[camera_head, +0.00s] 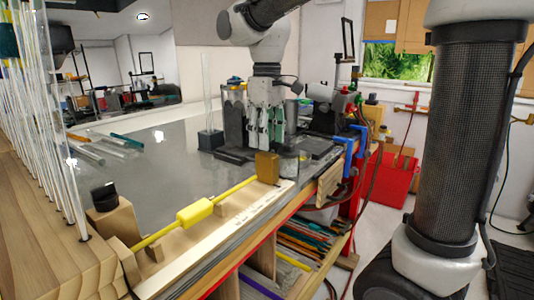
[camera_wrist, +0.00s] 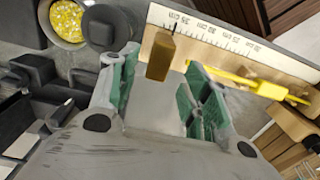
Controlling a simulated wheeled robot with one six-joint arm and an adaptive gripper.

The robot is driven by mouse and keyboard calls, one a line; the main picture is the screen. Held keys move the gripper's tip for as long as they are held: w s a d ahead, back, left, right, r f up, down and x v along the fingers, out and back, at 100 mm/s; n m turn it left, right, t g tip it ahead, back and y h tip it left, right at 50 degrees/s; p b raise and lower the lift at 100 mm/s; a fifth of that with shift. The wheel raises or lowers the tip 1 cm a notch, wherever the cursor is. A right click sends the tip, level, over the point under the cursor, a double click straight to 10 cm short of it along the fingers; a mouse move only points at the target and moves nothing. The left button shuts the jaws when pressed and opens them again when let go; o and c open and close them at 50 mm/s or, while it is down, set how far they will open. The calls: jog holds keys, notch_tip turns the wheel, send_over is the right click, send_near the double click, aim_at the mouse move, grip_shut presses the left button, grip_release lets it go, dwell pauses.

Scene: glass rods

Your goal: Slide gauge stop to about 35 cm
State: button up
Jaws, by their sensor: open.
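A wooden gauge with a printed scale (camera_wrist: 235,38) lies along the table's front edge. An amber block (camera_head: 267,167), seemingly the gauge stop, stands at its far end; it also shows in the wrist view (camera_wrist: 160,56) near the scale's 35 end. A yellow rod with a thicker yellow sleeve (camera_head: 195,212) runs along the gauge on the near side of the block. My gripper (camera_head: 264,135) is open and points down behind the block. In the wrist view the block appears in the gap between my green-padded fingers; I cannot tell whether they touch it.
Upright glass rods (camera_head: 62,150) stand in a wooden rack at the left. Loose rods (camera_head: 100,145) lie at the back left of the grey table. Dark fixtures and a cup of yellow grains (camera_wrist: 67,20) stand close to my gripper. The middle tabletop is clear.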

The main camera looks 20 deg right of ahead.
notch_tip(320, 180, up, 6)
dwell(0.5)
jog(key=m, duration=0.1)
send_over(265, 153)
jog(key=s, duration=0.2)
jog(key=shift+t, duration=0.3)
jog(key=f, duration=0.3)
jog(key=d+f, duration=0.1)
jog(key=shift+w+f, duration=0.2)
jog(key=shift+w, duration=0.05)
jog(key=s+d+f+m+t, duration=0.2)
jog(key=s+d+f+m, duration=0.1)
jog(key=s+d, duration=0.4)
jog(key=s+d+f+m+t, duration=0.1)
jog(key=s+d+f+m, duration=0.2)
jog(key=s+d, duration=0.4)
jog(key=s, duration=0.4)
jog(key=shift+d+t, duration=0.4)
jog(key=shift+o, duration=0.2)
jog(key=shift+a+f, duration=0.1)
